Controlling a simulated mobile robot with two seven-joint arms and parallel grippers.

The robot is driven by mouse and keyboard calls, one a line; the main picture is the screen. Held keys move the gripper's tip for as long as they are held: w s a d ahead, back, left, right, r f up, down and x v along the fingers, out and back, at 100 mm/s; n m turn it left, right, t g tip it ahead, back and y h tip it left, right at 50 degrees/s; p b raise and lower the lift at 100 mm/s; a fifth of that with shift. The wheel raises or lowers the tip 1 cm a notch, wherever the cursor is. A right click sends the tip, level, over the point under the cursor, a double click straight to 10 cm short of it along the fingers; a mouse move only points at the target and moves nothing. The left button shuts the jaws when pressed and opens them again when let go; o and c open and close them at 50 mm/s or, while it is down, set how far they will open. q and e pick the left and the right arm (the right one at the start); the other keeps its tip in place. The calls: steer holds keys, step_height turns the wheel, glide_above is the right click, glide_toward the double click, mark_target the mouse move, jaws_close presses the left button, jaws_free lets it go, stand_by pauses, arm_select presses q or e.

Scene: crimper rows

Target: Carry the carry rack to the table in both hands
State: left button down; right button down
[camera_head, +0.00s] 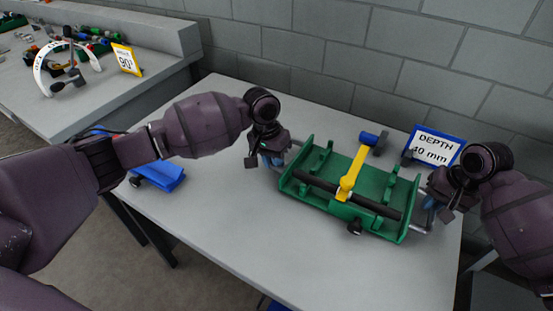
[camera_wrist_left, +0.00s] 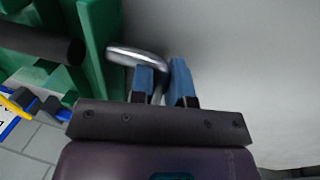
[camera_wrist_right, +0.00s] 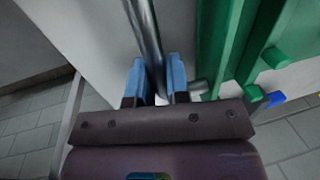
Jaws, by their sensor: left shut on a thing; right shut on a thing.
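The green carry rack (camera_head: 325,208) is over the grey table (camera_head: 231,242) in the head view; I cannot tell if it touches the top. A dark bar and a yellow-handled tool (camera_head: 353,172) lie in it. My left gripper (camera_head: 270,160) is at the rack's left end, with its blue fingers closed on a metal handle (camera_wrist_left: 138,57) in the left wrist view. My right gripper (camera_head: 432,203) is at the right end. In the right wrist view its fingers are shut on the other metal handle (camera_wrist_right: 147,40). The rack's green side (camera_wrist_right: 230,45) is beside it.
A blue sign reading "DEPTH 40 mm" (camera_head: 436,147) stands at the table's back right. A blue object (camera_head: 160,176) lies at the table's left. Another bench (camera_head: 110,92) with tools and a yellow sign (camera_head: 127,59) is at upper left. The table's front is clear.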

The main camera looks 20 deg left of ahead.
arm_select(q)
steer(key=shift+f, duration=0.2)
arm_select(e)
steer(key=shift+f, duration=0.2)
arm_select(q)
steer(key=c, duration=1.1)
jaws_free()
arm_select(e)
steer(key=c, duration=1.1)
jaws_free()
steer(key=shift+f, duration=0.1)
arm_select(q)
step_height(320, 180, up, 12)
steer(key=a, duration=0.2)
steer(key=shift+w+a+f, duration=0.15)
steer(key=shift+f, duration=0.05)
arm_select(e)
step_height(320, 180, up, 12)
steer(key=d, duration=0.2)
steer(key=shift+s+d, duration=0.15)
steer(key=shift+s, duration=0.1)
steer(key=shift+f, duration=0.15)
